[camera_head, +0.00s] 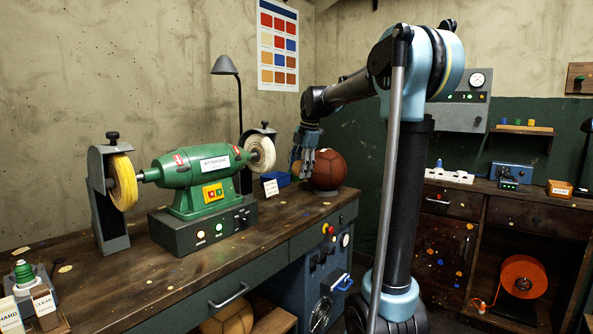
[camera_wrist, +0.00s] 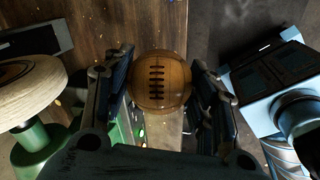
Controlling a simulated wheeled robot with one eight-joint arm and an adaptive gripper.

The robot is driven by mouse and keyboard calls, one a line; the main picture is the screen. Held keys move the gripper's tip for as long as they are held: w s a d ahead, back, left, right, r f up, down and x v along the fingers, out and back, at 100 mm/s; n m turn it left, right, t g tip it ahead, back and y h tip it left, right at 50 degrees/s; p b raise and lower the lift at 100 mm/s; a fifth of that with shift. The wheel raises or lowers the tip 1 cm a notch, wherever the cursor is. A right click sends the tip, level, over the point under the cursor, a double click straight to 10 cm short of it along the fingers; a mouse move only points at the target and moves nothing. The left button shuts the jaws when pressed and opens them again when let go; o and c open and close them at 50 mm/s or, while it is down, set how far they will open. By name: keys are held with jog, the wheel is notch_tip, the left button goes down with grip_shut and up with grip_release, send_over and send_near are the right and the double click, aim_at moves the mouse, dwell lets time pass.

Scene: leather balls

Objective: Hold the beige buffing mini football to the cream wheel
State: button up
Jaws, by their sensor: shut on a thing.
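My gripper (camera_head: 303,165) is over the right end of the workbench, its fingers pointing down. In the wrist view my gripper (camera_wrist: 161,88) is shut on the beige mini football (camera_wrist: 160,82), a tan ball with dark lacing, one finger on each side. In the head view the football (camera_head: 296,169) is mostly hidden behind the fingers. The cream wheel (camera_head: 262,153) is on the right end of the green buffing machine (camera_head: 200,164), just left of my gripper. The wheel (camera_wrist: 30,92) also shows at the left edge of the wrist view, with a gap between it and the football.
A larger red-brown ball (camera_head: 328,170) sits on the bench just right of my gripper. A yellow wheel (camera_head: 124,182) is on the machine's left end. A dark lamp (camera_head: 225,66) stands behind the machine. The bench front (camera_head: 270,225) is mostly clear.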

jog(key=w+a+r, duration=0.1)
jog(key=w+a, duration=0.3)
jog(key=a, duration=0.3)
jog(key=shift+w, duration=0.15)
jog(key=shift+w+r, duration=0.1)
jog(key=shift+r, duration=0.1)
dwell(0.8)
jog(key=shift+s+d+f, duration=0.3)
jog(key=shift+s+d, duration=0.35)
jog(key=shift+d, duration=0.1)
dwell(5.4)
